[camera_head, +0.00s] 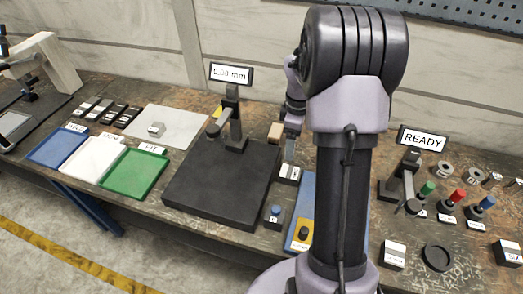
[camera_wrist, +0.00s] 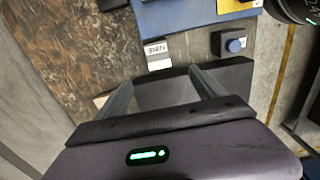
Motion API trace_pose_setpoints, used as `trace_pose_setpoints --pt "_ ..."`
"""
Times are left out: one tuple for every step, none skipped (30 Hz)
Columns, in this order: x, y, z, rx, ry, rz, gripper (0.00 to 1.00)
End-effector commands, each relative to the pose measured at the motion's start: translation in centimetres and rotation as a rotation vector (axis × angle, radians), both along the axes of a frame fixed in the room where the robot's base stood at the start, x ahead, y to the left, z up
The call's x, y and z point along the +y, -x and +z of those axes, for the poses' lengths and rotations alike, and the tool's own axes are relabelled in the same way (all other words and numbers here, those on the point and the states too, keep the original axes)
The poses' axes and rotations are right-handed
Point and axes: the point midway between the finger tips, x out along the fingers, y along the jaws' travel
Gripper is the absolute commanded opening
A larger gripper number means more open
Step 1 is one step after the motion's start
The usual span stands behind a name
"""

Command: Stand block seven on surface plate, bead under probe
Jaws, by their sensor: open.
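The dark surface plate (camera_head: 215,195) lies in the middle of the bench in the head view. A probe stand (camera_head: 236,125) rises from its back, with the probe (camera_head: 214,130) over the plate. My gripper (camera_head: 289,155) is beside the plate's right edge, open and empty, above a small block with a white label (camera_head: 290,173). In the wrist view my open gripper (camera_wrist: 161,78) has that labelled block (camera_wrist: 157,53) just beyond its fingertips, apart from them. Its label seems to read NINE, but is small. I cannot pick out block seven or the bead for sure.
A blue mat (camera_wrist: 175,16) and a blue-button box (camera_wrist: 233,43) are near the gripper. Blue (camera_head: 58,147), white (camera_head: 95,160) and green (camera_head: 132,175) trays lie left of the plate. Several labelled dark blocks (camera_head: 105,111) stand behind them. A READY stand (camera_head: 422,139) is at right.

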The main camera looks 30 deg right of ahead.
Motion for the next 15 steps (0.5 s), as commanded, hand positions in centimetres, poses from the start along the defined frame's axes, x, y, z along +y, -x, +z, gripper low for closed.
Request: trace_pose_setpoints --pt "0.0 0.1 -1.5 0.004 -0.003 0.003 0.8" --pt "0.0 0.1 -2.4 0.004 -0.003 0.004 0.8" --pt "0.1 0.1 -3.8 0.004 -0.003 0.003 0.8" --pt "0.1 0.1 -4.8 0.005 -0.003 0.003 0.8" --pt "0.1 0.1 -5.7 0.005 -0.003 0.002 0.8" --pt "0.1 0.1 -7.0 0.004 -0.003 0.002 0.8" --pt "0.1 0.1 -7.9 0.004 -0.003 0.003 0.8" --pt "0.1 0.1 -8.7 0.004 -0.003 0.002 0.8" --pt "0.1 0.0 -9.6 0.003 -0.002 0.002 0.8" --pt "0.1 0.1 -10.2 0.003 -0.002 0.002 0.8" --pt "0.1 0.1 -10.7 0.003 -0.002 0.001 0.8" --pt "0.1 0.0 -11.2 0.003 -0.002 0.002 0.8" --pt "0.1 0.0 -11.5 0.001 -0.002 0.002 0.8" --pt "0.1 0.0 -11.7 0.001 -0.002 0.002 0.8" --pt "0.1 0.0 -11.9 0.001 -0.002 0.001 0.8"
